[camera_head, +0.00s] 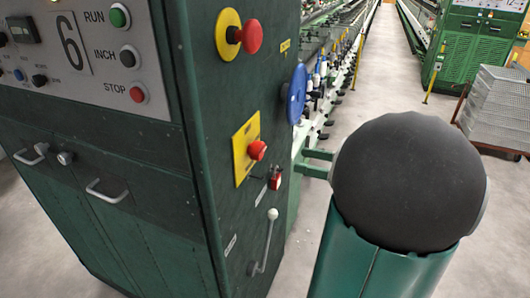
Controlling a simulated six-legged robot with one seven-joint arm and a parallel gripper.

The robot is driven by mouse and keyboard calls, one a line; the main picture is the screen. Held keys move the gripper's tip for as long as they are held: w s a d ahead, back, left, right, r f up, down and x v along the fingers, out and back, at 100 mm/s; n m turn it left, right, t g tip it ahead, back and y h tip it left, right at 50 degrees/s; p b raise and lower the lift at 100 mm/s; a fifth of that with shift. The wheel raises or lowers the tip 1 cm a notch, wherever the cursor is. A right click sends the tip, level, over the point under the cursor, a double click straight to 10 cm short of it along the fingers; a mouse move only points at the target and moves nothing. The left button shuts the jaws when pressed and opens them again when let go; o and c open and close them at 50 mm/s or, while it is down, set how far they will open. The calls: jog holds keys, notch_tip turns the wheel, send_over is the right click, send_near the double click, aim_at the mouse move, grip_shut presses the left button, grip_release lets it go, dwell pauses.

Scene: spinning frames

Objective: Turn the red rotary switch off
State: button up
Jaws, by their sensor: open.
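A red rotary switch (257,150) sits on a yellow rectangular plate (240,158) on the right-hand side face of the dark green machine cabinet (215,110). Its knob sticks out from the plate; which way it is turned is too small to tell. A small red padlock-like piece (276,180) hangs just below and to the right of it. My gripper is not in view.
Above the switch, a red mushroom button (250,37) stands on a yellow disc, and a blue handwheel (297,94) is to the right. A lever (268,235) projects below. A large dark rounded form covers the right middle. An aisle floor (372,75) runs behind.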

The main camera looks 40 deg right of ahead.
aim_at(262, 152)
jog(key=x, duration=1)
jog(key=shift+w+a, duration=0.2)
jog(key=shift+w, duration=0.05)
jog(key=c, duration=1)
